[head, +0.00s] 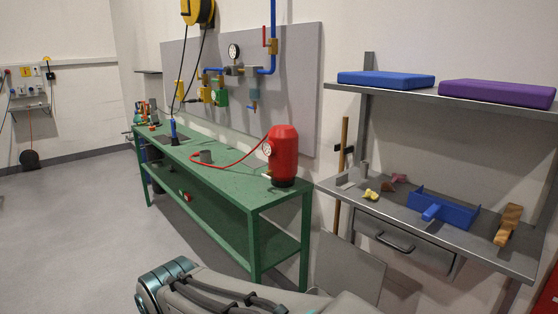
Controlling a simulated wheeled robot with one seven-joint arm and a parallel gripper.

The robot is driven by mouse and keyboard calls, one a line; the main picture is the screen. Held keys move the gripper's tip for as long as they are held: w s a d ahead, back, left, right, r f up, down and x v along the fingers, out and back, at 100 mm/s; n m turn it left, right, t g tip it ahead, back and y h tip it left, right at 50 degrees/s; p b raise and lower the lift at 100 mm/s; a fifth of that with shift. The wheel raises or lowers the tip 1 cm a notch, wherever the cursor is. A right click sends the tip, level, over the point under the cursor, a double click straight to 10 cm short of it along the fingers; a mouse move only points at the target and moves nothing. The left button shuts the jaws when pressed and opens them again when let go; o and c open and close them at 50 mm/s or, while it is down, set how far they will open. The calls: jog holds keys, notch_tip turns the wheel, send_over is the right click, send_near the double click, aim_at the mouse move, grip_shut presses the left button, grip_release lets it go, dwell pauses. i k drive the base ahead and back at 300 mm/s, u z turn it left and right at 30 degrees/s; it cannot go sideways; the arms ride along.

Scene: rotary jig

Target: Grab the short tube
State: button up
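Part of my own arm shows at the bottom of the head view, in front of the bench. My gripper is not in view.
A red tank (283,155) with a gauge stands on the bench's near end. A blue upright piece (173,132) stands farther back. At right, a grey metal shelf (470,237) holds a blue tray (443,209) and a wooden block (508,224). Floor at left is clear.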

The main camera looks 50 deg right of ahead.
aim_at(364, 170)
jog(key=i, duration=2.25)
jog(key=z, duration=3.85)
jog(key=i, duration=0.5)
jog(key=z, duration=0.05)
